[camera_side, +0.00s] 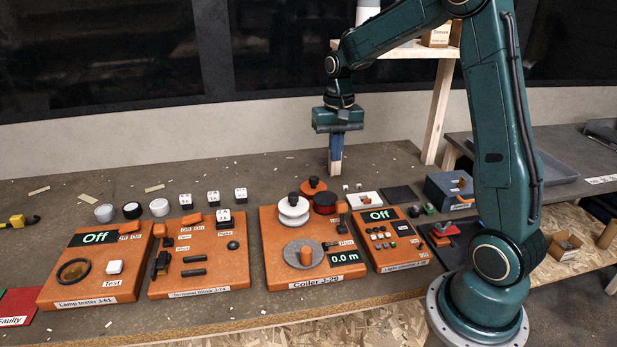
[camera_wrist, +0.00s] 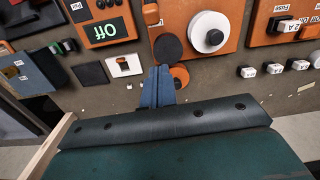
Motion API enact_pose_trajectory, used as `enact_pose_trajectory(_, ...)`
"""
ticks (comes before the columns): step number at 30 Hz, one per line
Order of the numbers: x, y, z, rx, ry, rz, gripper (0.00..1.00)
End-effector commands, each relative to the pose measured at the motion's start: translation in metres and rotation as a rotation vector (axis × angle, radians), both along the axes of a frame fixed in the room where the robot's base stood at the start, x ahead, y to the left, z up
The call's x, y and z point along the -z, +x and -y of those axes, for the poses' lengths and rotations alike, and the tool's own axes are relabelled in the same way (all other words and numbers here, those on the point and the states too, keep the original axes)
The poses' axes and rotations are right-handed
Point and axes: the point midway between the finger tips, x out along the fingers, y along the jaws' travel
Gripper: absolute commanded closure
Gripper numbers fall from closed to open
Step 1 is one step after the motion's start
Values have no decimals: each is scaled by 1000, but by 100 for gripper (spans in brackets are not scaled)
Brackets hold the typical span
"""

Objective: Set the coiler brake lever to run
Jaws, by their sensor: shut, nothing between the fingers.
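An orange rocker (camera_side: 342,207) stands at the panel's upper right. My gripper (camera_side: 336,172) is shut and empty, pointing down behind the coiler, apart from the panel. In the wrist view the blue fingers (camera_wrist: 158,84) are together beside an orange disc (camera_wrist: 180,77); the lever is not clearly seen there.
A wooden post (camera_side: 438,110) stands right of my gripper.

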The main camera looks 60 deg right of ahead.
Motion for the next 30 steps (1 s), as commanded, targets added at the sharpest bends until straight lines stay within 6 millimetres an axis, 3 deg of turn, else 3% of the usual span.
enact_pose_trajectory(9,22,7,18,54,16,-34,100)
enact_pose_trajectory(23,23,8,18,56,17,-35,100)
enact_pose_trajectory(30,36,7,18,56,18,-38,100)
